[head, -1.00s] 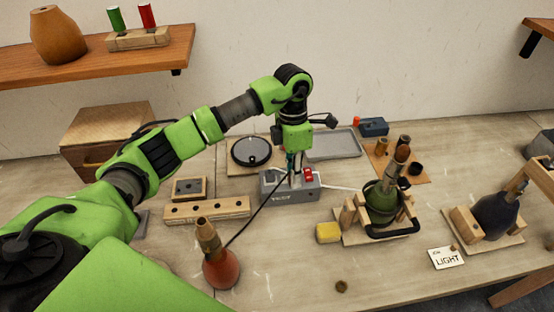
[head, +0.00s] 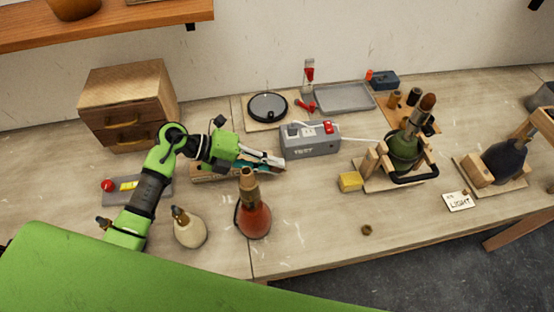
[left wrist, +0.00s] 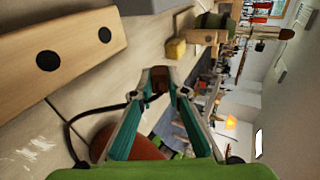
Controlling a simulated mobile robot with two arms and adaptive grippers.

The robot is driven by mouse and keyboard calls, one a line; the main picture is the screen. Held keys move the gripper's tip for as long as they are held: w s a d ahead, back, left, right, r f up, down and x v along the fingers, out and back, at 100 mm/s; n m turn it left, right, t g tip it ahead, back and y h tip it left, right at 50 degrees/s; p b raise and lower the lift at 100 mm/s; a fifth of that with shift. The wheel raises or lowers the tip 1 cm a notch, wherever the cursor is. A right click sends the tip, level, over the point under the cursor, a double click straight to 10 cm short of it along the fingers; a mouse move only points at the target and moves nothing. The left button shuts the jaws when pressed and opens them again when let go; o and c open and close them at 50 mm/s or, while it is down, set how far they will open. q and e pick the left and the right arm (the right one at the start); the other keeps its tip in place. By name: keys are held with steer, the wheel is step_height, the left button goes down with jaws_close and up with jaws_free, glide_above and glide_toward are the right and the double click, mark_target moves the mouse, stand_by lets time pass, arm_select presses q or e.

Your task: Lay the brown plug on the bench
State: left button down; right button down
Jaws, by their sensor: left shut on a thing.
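My left gripper (head: 280,162) is low over the bench, pointing right, just in front of the grey test box (head: 310,147). In the left wrist view its fingers are shut on the brown plug (left wrist: 160,79), held at the fingertips. A black cord (left wrist: 80,120) runs from near the plug and curves down to the left, by the red-brown bottle (left wrist: 125,145). That bottle (head: 254,221) stands upright in the head view. I cannot tell whether the plug touches the bench (head: 310,210). My right gripper is out of view.
A wooden block with holes (left wrist: 70,48) lies beside the gripper. A cream bottle (head: 189,230) stands front left. A yellow block (head: 350,181) and a green bottle (head: 402,151) in a wooden cradle stand to the right. The bench front, around the small ring (head: 367,230), is mostly clear.

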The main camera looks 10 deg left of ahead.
mark_target(263, 184)
arm_select(q)
steer(key=shift+s+a+f+n+t, duration=0.2)
steer(key=shift+a+n+t, duration=0.15)
steer(key=shift+a, duration=0.25)
steer(key=shift+s+a+f+n+t, duration=0.15)
steer(key=shift+a+n+t, duration=0.15)
steer(key=shift+a, duration=0.25)
steer(key=shift+w+d, duration=0.1)
steer(key=shift+f, duration=0.1)
step_height(263, 184, down, 6)
steer(key=b, duration=0.3)
steer(key=shift+r+b, duration=0.25)
steer(key=shift+b, duration=0.15)
steer(key=c, duration=1.9)
jaws_free()
